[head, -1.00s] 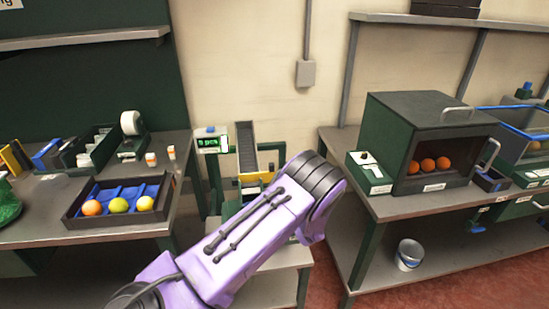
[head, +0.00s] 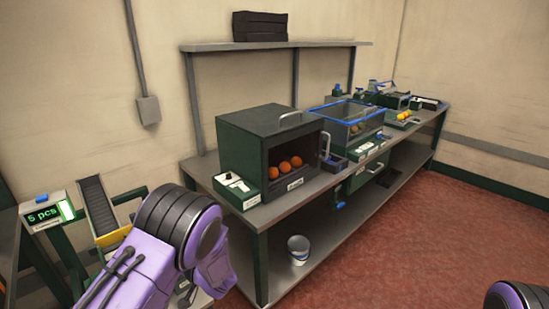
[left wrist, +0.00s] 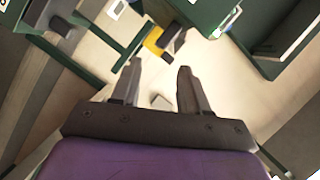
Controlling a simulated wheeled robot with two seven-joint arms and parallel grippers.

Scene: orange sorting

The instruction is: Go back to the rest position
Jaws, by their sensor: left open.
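My left gripper (left wrist: 157,85) shows in the left wrist view with its two fingers apart and nothing between them. Beyond the fingers are a pale wall, dark green frames and a small yellow part, all tilted in the picture. In the head view my purple left arm (head: 150,260) comes in at the lower left, but its gripper is hidden there. A piece of my other arm (head: 515,296) shows at the lower right corner; the right gripper is not in view.
A long bench (head: 330,188) carries a dark green box (head: 262,135) with several oranges (head: 290,164) and a blue-rimmed clear bin (head: 350,112). A white bucket (head: 298,250) stands on the lower shelf. A counter display (head: 45,214) reads "5 pcs". Red floor (head: 400,240) is clear at right.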

